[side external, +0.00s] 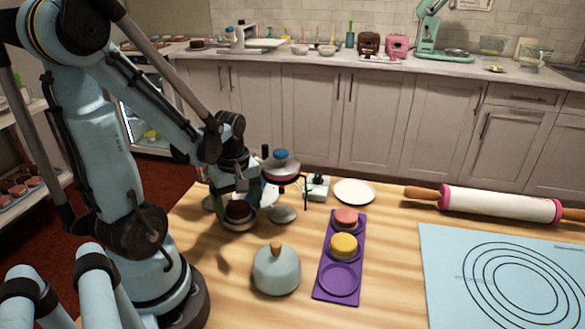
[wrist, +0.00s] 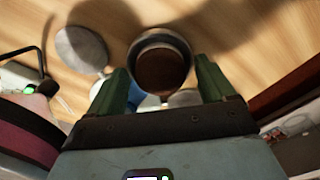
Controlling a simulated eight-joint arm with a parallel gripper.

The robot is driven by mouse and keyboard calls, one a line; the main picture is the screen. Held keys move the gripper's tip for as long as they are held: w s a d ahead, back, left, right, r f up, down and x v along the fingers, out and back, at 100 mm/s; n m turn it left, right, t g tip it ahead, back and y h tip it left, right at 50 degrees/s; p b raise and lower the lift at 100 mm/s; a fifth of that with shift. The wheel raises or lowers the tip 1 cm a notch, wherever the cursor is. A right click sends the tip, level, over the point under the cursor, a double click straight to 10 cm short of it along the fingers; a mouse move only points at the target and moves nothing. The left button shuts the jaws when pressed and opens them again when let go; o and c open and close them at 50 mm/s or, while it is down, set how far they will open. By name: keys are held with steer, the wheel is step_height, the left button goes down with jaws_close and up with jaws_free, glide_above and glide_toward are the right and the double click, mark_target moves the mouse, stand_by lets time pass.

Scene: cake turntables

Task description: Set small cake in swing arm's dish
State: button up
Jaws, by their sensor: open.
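A small dark brown cake (side external: 238,210) sits in a round grey dish (side external: 237,226) below my gripper (side external: 238,187). In the wrist view the cake (wrist: 160,72) lies inside the dish's rim (wrist: 158,37), between my two green fingers (wrist: 161,66). The fingers are open and stand apart at either side of it; I cannot tell whether either one touches the dish. Another grey disc (side external: 283,214) is just right of the dish, and it also seems to show in the wrist view (wrist: 81,49). The swing arm's joint is mostly hidden by my gripper.
A purple tray (side external: 326,278) holds a pink cake (side external: 345,217) and a yellow cake (side external: 343,245); its front round spot is empty. A grey dome (side external: 276,272) with a wooden knob stands in front. A white plate (side external: 354,191), rolling pin (side external: 500,203) and blue mat (side external: 440,270) lie to the right.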

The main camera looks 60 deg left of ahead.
mark_target(239, 207)
step_height(239, 207, up, 12)
steer(key=shift+d+r, duration=0.15)
steer(key=shift+d, duration=0.05)
stand_by(0.8)
